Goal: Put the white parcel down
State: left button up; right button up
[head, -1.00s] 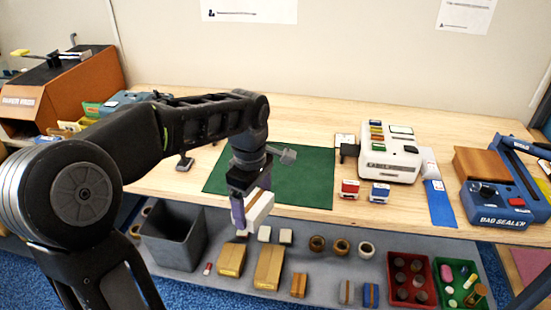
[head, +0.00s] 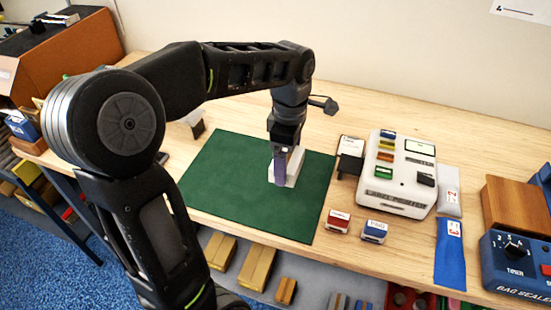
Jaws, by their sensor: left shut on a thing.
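The white parcel (head: 294,166) is at the right part of the green mat (head: 235,180), partly hidden behind the fingers. My left gripper (head: 280,176) points down and is shut on the parcel. The parcel is on the mat or very close above it; I cannot tell if it touches. My right gripper is not in view.
Right of the mat stand a red stamp (head: 338,221), a blue stamp (head: 374,231) and a white machine (head: 399,172). A blue bag sealer (head: 510,265) is at the far right. Tan boxes (head: 256,267) lie on the shelf below. Most of the mat is bare.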

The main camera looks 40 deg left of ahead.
pick_arm(q)
jog(key=shift+w+r, duration=0.15)
jog(key=shift+w, duration=0.1)
jog(key=shift+s, duration=0.15)
jog(key=shift+f+p, duration=0.4)
jog(key=shift+f, duration=2.7)
jog(key=shift+f, duration=1.9)
jog(key=shift+f, duration=0.1)
